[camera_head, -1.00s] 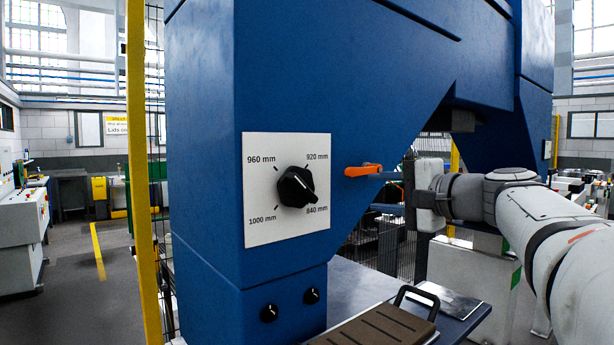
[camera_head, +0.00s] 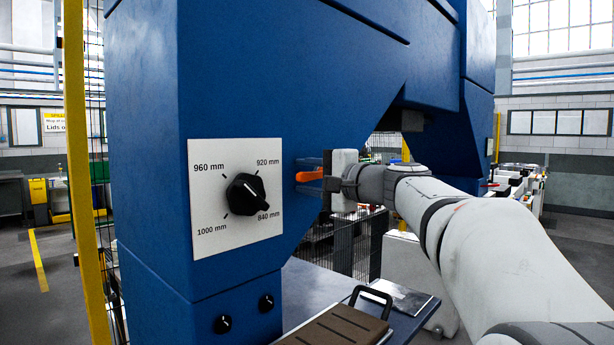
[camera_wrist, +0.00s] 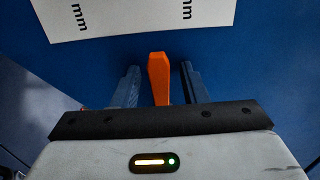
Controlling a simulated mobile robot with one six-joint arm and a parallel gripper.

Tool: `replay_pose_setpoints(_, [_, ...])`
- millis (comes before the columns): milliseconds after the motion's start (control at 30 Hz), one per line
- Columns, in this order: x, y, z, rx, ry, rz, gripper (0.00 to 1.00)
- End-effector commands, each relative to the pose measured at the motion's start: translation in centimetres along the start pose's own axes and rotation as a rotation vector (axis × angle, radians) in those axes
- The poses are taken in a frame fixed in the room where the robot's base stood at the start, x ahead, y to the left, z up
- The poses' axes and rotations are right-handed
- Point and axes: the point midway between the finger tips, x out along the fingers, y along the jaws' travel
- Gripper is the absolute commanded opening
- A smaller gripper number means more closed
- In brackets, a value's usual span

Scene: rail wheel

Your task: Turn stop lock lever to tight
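The stop lock lever (camera_head: 308,176) is a small orange handle on the blue machine face, right of the dial plate. In the wrist view the orange lever (camera_wrist: 159,77) stands between my two dark gripper fingers. My gripper (camera_head: 312,175) reaches the lever from the right. In the wrist view my gripper (camera_wrist: 160,85) is open, with a gap visible on each side of the lever. The fingers do not appear to touch it. The lever's pivot is hidden in the wrist view.
A white plate (camera_head: 208,232) with a black dial (camera_head: 245,194) marked in mm sits left of the lever. Two small black knobs (camera_head: 222,324) are below it. A table with a brown slotted block (camera_head: 340,328) stands under the arm. A yellow post (camera_head: 80,170) is at left.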

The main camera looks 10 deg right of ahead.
Motion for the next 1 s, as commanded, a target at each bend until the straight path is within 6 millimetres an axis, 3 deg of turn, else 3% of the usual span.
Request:
replay_pose_setpoints(500, [0.01,0.02,0.09,0.000,-0.002,0.001,0.01])
replay_pose_setpoints(1000, [-0.19,-0.09,-0.22,0.014,0.002,0.001,0.00])
